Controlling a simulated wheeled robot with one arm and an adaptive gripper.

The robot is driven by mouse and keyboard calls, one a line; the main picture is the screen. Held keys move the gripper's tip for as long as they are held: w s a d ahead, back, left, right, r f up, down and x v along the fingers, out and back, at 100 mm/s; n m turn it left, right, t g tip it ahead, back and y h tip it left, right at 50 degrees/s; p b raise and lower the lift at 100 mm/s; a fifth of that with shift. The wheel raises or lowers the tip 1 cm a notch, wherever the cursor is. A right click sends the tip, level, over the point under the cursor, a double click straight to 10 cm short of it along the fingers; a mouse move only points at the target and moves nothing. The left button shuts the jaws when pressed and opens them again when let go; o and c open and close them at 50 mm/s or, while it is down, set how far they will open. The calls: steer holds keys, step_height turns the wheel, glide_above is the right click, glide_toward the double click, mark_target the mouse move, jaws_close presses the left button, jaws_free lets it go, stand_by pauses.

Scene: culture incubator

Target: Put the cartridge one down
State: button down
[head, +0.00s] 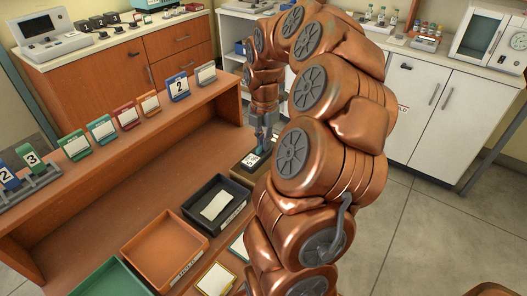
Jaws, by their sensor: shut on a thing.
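My gripper (263,143) reaches down at the far right end of the wooden desk, partly hidden behind my own copper-coloured arm. It is shut on a small dark piece with a white label (251,160), which I take to be cartridge one; the mark on the label is too small to read surely. The piece is low, at or just above a brown box-like holder (241,177). I cannot tell whether it touches the holder. My arm hides the holder's right side.
A black tray (237,213) with a white card, an orange tray (143,252) and a green tray (92,279) line the desk's front. Coloured label cards and a blue card "2" (179,87) stand on the raised shelf. Numbered blue and green pieces (31,158) sit in a rack at left.

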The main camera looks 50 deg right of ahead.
step_height(320, 180, down, 3)
steer(key=shift+s+f, duration=0.1)
steer(key=shift+f, duration=0.4)
steer(key=c, duration=1.2)
jaws_free()
steer(key=shift+f, duration=0.15)
steer(key=shift+c, duration=0.2)
step_height(320, 180, up, 12)
steer(key=shift+f, duration=0.1)
steer(key=shift+r, duration=0.25)
